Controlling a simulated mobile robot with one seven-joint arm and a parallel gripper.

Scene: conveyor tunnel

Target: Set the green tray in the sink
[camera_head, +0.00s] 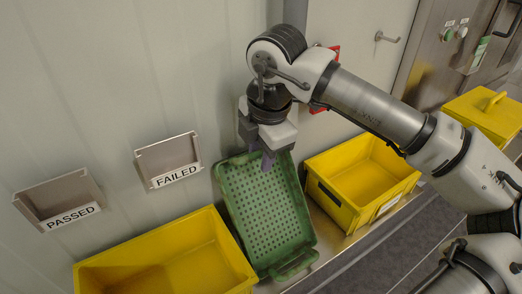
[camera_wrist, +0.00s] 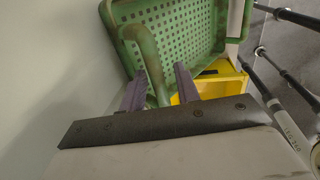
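The green tray (camera_head: 262,205) has a perforated floor and loop handles. It stands steeply tilted between two yellow bins, its upper end towards the wall and its lower end near the steel ledge. It also shows in the wrist view (camera_wrist: 190,35). My gripper (camera_head: 258,146) is at the tray's upper end. In the wrist view my purple fingers (camera_wrist: 160,85) stand apart, with the tray's upper handle (camera_wrist: 150,55) between them. A small gap seems to show beside the right finger. No sink is recognisable in either view.
A yellow bin (camera_head: 170,262) stands left of the tray and another (camera_head: 362,180) stands right. Wall holders labelled PASSED (camera_head: 62,203) and FAILED (camera_head: 170,162) are at left. A yellow lidded box (camera_head: 488,112) is at far right. A steel ledge (camera_head: 335,238) runs along the front.

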